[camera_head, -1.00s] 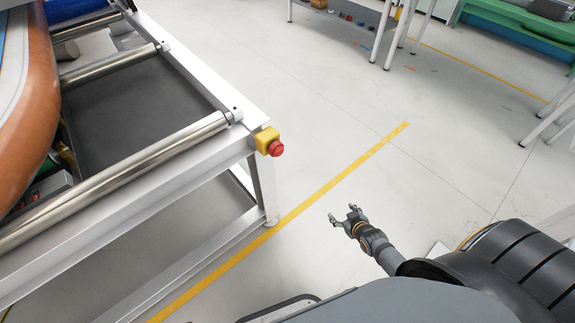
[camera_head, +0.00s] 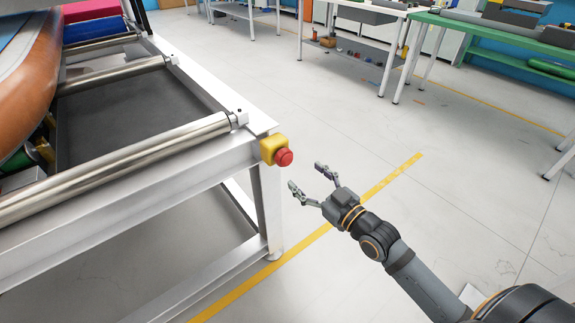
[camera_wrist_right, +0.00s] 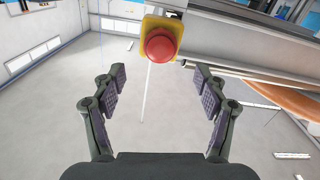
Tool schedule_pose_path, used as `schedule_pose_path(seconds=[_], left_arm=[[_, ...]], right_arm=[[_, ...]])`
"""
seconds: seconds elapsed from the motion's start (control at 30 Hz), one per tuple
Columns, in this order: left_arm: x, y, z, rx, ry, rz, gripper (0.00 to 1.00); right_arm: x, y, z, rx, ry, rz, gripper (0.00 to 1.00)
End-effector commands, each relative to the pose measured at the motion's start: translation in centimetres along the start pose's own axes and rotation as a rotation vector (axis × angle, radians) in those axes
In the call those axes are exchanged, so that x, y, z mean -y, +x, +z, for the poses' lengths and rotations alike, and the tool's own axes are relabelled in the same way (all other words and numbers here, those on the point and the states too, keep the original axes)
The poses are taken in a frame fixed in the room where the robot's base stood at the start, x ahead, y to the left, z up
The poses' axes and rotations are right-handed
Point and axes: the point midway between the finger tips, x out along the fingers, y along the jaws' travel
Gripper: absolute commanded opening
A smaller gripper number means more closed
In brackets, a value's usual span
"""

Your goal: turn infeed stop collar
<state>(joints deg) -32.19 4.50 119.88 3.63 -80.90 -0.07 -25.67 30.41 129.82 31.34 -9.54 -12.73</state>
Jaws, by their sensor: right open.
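The stop collar shows as a red round button (camera_head: 283,157) on a yellow housing (camera_head: 268,148) at the near right corner of the roller table's frame. My right gripper (camera_head: 305,178) is open and empty, just right of and a little below the red button in the head view, apart from it. In the right wrist view the red button (camera_wrist_right: 160,45) faces the camera, beyond and above the gap between the open fingers (camera_wrist_right: 157,92), with the yellow housing (camera_wrist_right: 148,24) around it. My left gripper is not in view.
The roller table (camera_head: 215,158) with metal rollers (camera_head: 120,165) fills the left, with an orange board (camera_head: 30,85) on it. A yellow floor line (camera_head: 400,172) runs under my right arm. Workbenches (camera_head: 375,12) stand at the back. The floor between is clear.

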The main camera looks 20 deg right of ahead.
Motion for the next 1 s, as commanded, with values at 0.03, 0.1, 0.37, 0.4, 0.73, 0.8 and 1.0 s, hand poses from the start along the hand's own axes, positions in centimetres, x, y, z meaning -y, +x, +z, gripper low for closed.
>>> schedule_pose_path(seconds=[0.03, 0.1, 0.37, 0.4, 0.73, 0.8, 1.0], left_arm=[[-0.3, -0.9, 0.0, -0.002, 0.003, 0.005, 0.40], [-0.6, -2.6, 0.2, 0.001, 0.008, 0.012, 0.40], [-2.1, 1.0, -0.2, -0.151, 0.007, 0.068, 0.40], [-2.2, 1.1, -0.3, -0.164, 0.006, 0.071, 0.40], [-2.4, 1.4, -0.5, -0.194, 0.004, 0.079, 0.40], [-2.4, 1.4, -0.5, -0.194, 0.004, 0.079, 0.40], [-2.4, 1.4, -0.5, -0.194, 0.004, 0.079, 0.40]], right_arm=[[0.1, 0.4, 0.3, -0.005, 0.000, 0.000, 0.73], [0.1, 0.8, 0.3, -0.005, 0.000, -0.002, 0.73], [0.1, 5.8, 0.1, -0.008, 0.006, 0.001, 0.73], [0.1, 6.5, 0.1, -0.007, 0.005, -0.001, 0.73], [0.1, 8.6, 0.0, 0.000, -0.001, -0.003, 0.73], [0.1, 8.6, 0.0, 0.000, -0.001, -0.003, 0.73], [0.1, 8.6, 0.0, 0.000, -0.001, -0.002, 0.58]])
